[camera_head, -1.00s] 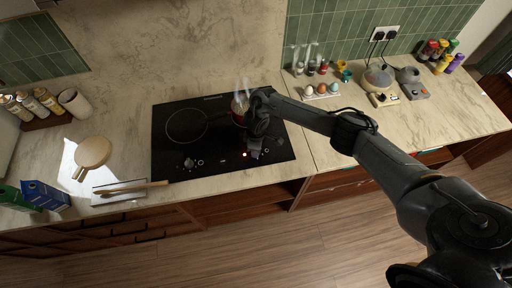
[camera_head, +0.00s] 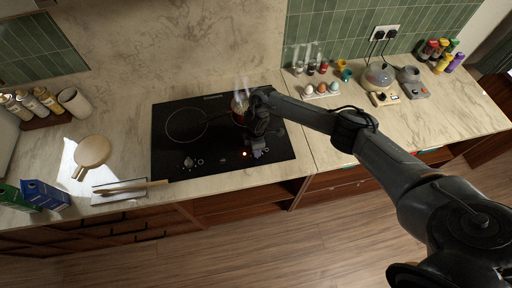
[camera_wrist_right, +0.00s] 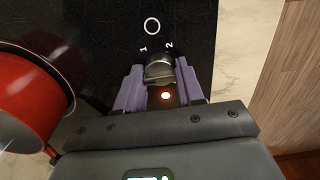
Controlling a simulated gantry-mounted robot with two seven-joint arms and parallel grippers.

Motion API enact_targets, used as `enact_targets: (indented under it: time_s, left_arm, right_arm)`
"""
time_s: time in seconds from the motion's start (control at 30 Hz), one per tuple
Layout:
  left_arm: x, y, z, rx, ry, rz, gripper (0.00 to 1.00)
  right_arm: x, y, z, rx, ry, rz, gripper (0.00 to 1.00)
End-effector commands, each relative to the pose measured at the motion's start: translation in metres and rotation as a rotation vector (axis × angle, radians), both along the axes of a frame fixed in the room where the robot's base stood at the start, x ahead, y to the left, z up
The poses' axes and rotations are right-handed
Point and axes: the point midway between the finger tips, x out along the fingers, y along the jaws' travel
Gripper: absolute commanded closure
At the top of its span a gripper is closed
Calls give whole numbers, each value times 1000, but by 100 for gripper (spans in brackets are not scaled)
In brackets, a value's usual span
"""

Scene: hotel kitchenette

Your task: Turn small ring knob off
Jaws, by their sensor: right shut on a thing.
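The black cooktop (camera_head: 165,150) is set into the counter. My right gripper (camera_head: 258,153) is over its front right part. In the right wrist view, the purple fingers of my right gripper (camera_wrist_right: 160,82) are closed on the silver and black knob (camera_wrist_right: 159,69), one on each side. The marks 1 and 2 and a ring symbol (camera_wrist_right: 152,26) are printed beside the knob. A red-orange indicator light (camera_wrist_right: 166,96) is lit next to it, and it also glows in the head view (camera_head: 244,154). My left gripper is not in view.
A red pot (camera_wrist_right: 28,105) stands close beside the right gripper; steam rises from it in the head view. Another knob (camera_head: 188,162) is at the cooktop's front left. A wooden utensil (camera_head: 135,187) lies at the front edge. Eggs (camera_head: 321,89) sit on the right counter.

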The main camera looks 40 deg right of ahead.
Motion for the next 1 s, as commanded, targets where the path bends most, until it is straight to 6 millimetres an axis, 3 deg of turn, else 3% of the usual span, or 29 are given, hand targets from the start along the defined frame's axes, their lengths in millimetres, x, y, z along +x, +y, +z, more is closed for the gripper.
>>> enact_targets:
  time_s: [0.17, 0.2, 0.37, 0.73, 1.0]
  left_arm:
    - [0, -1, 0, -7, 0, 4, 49]
    - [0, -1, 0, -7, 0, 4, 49]
    - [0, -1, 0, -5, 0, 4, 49]
    - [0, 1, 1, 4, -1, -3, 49]
    - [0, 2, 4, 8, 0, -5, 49]
  right_arm:
    - [0, 0, 0, 0, 0, 1, 93]
    - [0, 0, 0, 0, 0, 1, 61]
    - [0, 0, 0, 0, 0, 0, 37]
    - [0, 0, 4, 0, -1, -1, 37]
    - [1, 0, 39, 0, -4, 0, 37]
